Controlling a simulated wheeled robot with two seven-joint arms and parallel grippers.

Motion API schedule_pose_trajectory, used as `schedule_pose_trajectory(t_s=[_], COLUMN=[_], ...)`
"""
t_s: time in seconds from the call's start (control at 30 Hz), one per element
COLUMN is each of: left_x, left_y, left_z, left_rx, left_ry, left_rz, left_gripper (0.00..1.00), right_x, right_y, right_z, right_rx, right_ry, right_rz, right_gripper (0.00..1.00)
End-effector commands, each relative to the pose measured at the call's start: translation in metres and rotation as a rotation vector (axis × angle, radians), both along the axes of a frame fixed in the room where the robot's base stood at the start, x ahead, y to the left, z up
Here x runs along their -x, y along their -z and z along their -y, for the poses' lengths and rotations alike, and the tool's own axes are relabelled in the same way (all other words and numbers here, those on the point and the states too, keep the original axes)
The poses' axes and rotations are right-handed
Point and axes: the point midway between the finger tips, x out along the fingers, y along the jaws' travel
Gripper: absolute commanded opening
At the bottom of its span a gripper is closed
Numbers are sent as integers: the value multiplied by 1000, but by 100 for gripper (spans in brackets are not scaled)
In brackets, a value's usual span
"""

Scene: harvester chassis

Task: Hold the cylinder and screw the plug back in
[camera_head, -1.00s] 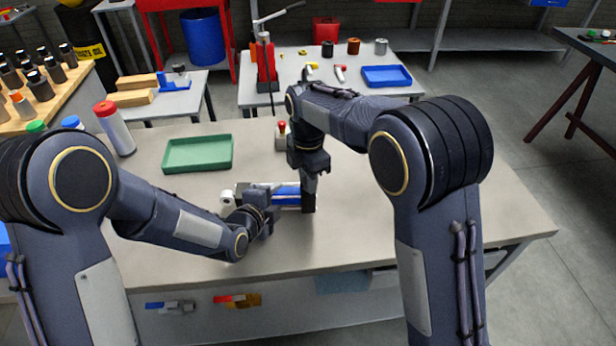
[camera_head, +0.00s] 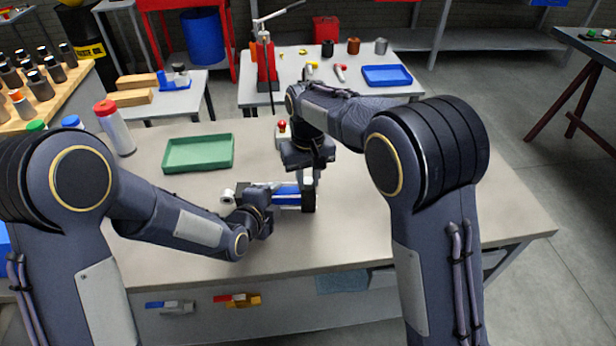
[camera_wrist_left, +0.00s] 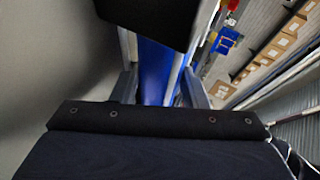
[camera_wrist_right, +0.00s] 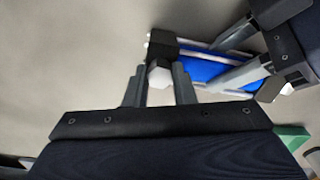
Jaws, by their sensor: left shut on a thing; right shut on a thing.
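A cylinder with a blue barrel (camera_head: 287,190) and a black end block (camera_head: 308,200) lies along the table. My left gripper (camera_head: 272,205) is shut on the blue barrel, which also shows between its fingers in the left wrist view (camera_wrist_left: 155,75). My right gripper (camera_head: 308,178) is at the cylinder's right end. In the right wrist view, my right gripper (camera_wrist_right: 160,75) is shut on the small pale plug (camera_wrist_right: 158,77), which sits against the black end block (camera_wrist_right: 162,45). Its fingers hide part of the plug, and I cannot tell how deep it is seated.
A green tray (camera_head: 198,153) lies on the table behind my left arm. A red-capped bottle (camera_head: 114,128) stands at the left. The table's right side (camera_head: 430,205) is clear.

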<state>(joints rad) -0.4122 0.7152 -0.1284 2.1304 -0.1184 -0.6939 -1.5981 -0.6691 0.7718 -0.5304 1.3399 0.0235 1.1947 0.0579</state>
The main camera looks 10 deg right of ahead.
Motion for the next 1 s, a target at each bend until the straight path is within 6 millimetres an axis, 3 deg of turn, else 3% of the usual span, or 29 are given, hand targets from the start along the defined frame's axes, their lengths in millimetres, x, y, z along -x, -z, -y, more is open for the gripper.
schedule_pose_trajectory(t_s=[0.2,0.37,0.5,0.53,0.7,1.0], left_x=[-1,-1,-1,-1,-1,-1], left_y=[0,0,0,0,0,0], left_z=[0,0,0,0,0,0], left_rx=[1,1,1,1,1,1], left_ry=[-1,-1,-1,-1,-1,-1], left_rz=[0,0,0,0,0,0], left_gripper=[0,0,0,0,0,0], right_x=[1,1,1,1,1,0], right_y=[1,1,1,1,1,0], right_z=[0,0,0,0,0,0], right_rx=[2,1,1,1,1,-1], right_ry=[587,915,913,913,911,909], right_rz=[-1,-1,-2,-2,-2,-1], right_gripper=[0,0,0,24,47,48])
